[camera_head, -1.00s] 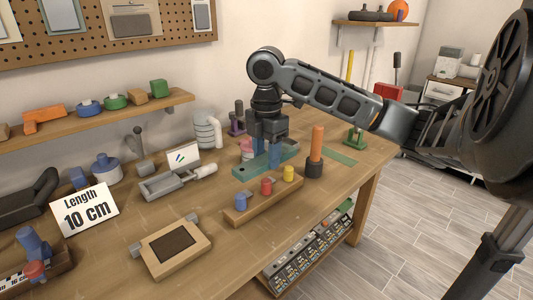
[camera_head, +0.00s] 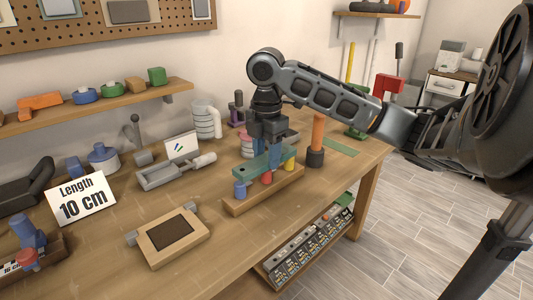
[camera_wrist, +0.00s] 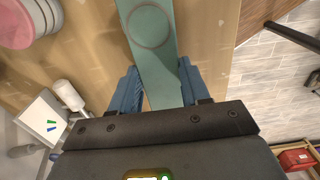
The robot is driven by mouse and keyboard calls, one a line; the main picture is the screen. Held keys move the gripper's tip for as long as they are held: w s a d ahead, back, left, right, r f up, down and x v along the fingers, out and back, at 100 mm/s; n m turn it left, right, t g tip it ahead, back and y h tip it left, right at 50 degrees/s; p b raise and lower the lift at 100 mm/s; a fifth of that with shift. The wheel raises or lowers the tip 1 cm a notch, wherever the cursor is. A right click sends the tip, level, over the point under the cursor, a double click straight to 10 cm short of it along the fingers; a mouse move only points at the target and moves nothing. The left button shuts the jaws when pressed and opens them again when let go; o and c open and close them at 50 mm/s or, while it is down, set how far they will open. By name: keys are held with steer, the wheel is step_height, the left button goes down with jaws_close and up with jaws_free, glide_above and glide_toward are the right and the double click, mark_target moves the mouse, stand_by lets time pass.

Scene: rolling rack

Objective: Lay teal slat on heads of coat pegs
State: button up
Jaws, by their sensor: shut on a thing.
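The teal slat (camera_head: 252,167) is held level over the row of coat pegs in the head view. It also fills the middle of the wrist view (camera_wrist: 158,62), where it has a round mark. My gripper (camera_head: 275,154) is shut on it, with a blue finger on each side. Below are a blue peg (camera_head: 240,190), a red peg (camera_head: 267,179) and a yellow peg (camera_head: 290,164) on a wooden base (camera_head: 262,198). The slat partly covers their heads. I cannot tell whether it touches them. The pegs do not show in the wrist view.
An orange post in a dark base (camera_head: 317,140) stands close right of the pegs. A green flat patch (camera_head: 342,147) lies behind it. A grey tray (camera_head: 172,172) and a wooden framed block (camera_head: 174,240) are to the left. Bare table lies in front.

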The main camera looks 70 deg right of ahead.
steer(key=shift+f+b, duration=0.45)
steer(key=shift+f, duration=0.15)
stand_by(0.3)
steer(key=o, duration=1.2)
steer(key=shift+c, duration=0.2)
step_height(320, 180, up, 8)
steer(key=shift+f, duration=0.1)
